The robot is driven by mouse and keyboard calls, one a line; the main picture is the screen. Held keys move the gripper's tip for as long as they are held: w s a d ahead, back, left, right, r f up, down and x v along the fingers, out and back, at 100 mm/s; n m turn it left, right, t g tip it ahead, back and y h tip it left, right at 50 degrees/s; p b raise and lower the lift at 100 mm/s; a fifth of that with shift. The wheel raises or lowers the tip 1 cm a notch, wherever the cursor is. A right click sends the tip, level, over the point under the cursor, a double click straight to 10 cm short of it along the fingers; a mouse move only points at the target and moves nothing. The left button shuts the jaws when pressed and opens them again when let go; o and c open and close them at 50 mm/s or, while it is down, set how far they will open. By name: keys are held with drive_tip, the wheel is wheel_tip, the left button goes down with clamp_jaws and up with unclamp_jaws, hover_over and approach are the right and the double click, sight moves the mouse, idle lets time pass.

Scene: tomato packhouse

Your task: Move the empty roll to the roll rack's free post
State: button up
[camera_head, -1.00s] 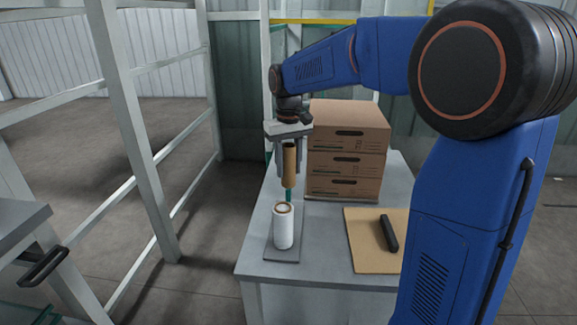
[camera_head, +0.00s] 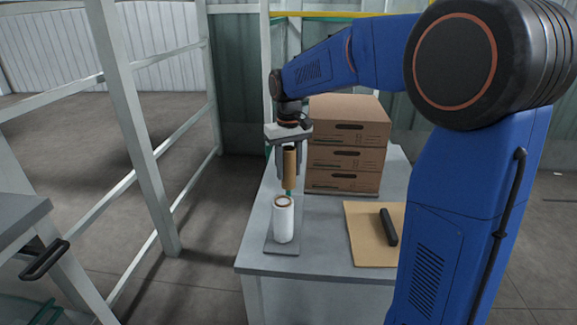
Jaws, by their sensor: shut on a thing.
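My gripper (camera_head: 289,172) points down above the grey table and is shut on a brown cardboard tube, the empty roll (camera_head: 290,169), held upright. A green post (camera_head: 290,193) shows just below the tube's lower end; I cannot tell whether the tube is around its tip or above it. The roll rack is a dark flat base (camera_head: 283,247) on the table. A white full roll (camera_head: 284,222) with a brown core stands upright on its front part, nearer than the green post and partly hiding the post's foot.
Stacked brown cartons (camera_head: 346,160) stand close to the right of my gripper. A tan board (camera_head: 366,246) with a black bar-shaped tool (camera_head: 388,227) lies at the table's right. A pale metal frame (camera_head: 135,140) stands left, across a floor gap.

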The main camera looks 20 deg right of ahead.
sight(288, 187)
drive_tip(key=shift+f, duration=0.65)
drive_tip(key=shift+f, duration=1.6)
drive_tip(key=shift+f, duration=0.2)
drive_tip(key=shift+f, duration=1.25)
drive_tip(key=o, duration=1)
